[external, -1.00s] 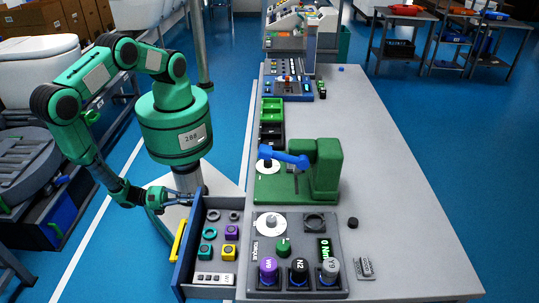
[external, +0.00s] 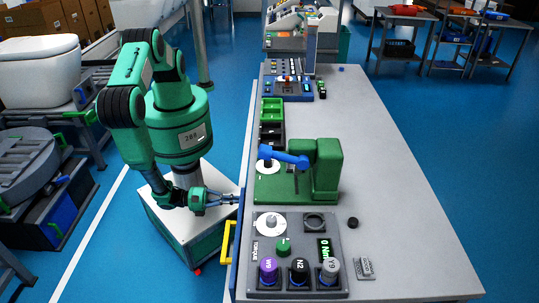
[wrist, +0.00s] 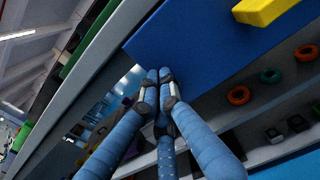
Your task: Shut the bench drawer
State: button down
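The bench drawer's blue front (external: 234,262) with its yellow handle (external: 228,243) stands close against the left side of the bench (external: 400,220). No drawer contents show in the external view; I cannot tell whether a small gap remains. My gripper (external: 234,197) is at the far end of the drawer front. In the wrist view the blue front (wrist: 200,38) and part of the yellow handle (wrist: 262,10) lie ahead of it. The gripper's fingers (wrist: 158,76) are together and empty, with their tips at or very near the front's edge; contact is unclear.
The bench top holds a grey torque panel (external: 262,238) with several knobs, a green fixture with a blue lever (external: 325,170), and small trays. Coloured rings (wrist: 270,76) show beside the blue front in the wrist view.

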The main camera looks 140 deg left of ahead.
jog(key=shift+x, duration=1.6)
jog(key=shift+r, duration=0.1)
jog(key=shift+d, duration=0.15)
jog(key=p+v, duration=0.1)
jog(key=v, duration=1.3)
